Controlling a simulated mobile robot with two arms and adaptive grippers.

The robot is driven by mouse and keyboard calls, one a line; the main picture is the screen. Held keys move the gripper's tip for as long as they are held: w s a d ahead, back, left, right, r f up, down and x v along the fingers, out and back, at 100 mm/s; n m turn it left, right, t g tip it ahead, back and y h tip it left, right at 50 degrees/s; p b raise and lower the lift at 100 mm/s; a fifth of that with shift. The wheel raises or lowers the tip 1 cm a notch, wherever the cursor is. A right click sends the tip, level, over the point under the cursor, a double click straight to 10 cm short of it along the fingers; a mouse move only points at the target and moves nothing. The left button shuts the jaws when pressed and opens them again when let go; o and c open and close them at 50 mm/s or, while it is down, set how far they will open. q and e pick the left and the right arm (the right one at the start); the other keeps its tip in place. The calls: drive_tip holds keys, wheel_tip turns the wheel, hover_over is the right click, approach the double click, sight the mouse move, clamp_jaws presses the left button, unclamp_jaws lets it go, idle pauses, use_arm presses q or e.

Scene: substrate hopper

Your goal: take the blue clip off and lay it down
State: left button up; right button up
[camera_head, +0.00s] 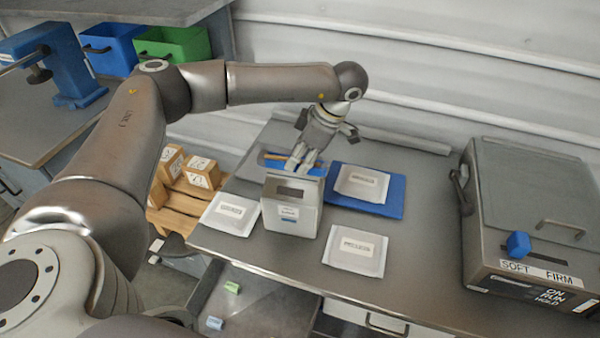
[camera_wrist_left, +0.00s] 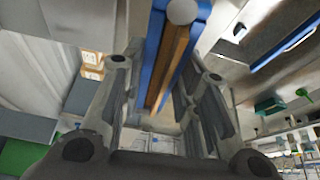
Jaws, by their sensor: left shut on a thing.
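The blue clip (camera_head: 312,170) is a long blue piece with a brown-orange strip along it, behind the top of a small grey box (camera_head: 291,215) in the head view. In the left wrist view the clip (camera_wrist_left: 153,50) runs between my fingers, its blue sides flanking the brown strip, with a pale round end at the top. My left gripper (camera_head: 300,158) points down at the clip and is shut on it. The fingers hide part of the clip, and I cannot tell whether it still touches the box. My right gripper is not in view.
White pouches lie left (camera_head: 231,214) and right (camera_head: 355,250) of the box. Another pouch (camera_head: 361,184) lies on a blue mat (camera_head: 393,207). A grey machine (camera_head: 535,200) with a blue knob (camera_head: 518,244) stands at the right. Bare grey tabletop (camera_head: 425,240) lies between.

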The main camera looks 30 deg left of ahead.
use_arm(q)
wheel_tip(320, 180, up, 6)
drive_tip(key=shift+f+b, duration=0.15)
drive_tip(key=shift+b, duration=0.55)
wheel_tip(320, 180, up, 7)
drive_tip(key=p, duration=0.5)
drive_tip(key=shift+d, duration=0.1)
idle(0.3)
drive_tip(key=s+d+f+m+t+h+b, duration=0.3)
drive_tip(key=s+d+m+t+b, duration=0.55)
drive_tip(key=m, duration=1.05)
drive_tip(key=w+d+f+m+g+h+p, duration=0.1)
drive_tip(key=d+f+m+g+p, duration=0.1)
drive_tip(key=f, duration=0.7)
drive_tip(key=shift+d+m+p, duration=0.35)
drive_tip(key=shift+d+m, duration=0.05)
drive_tip(key=shift+d, duration=0.15)
drive_tip(key=shift+f+g, duration=0.15)
drive_tip(key=shift+g, duration=0.1)
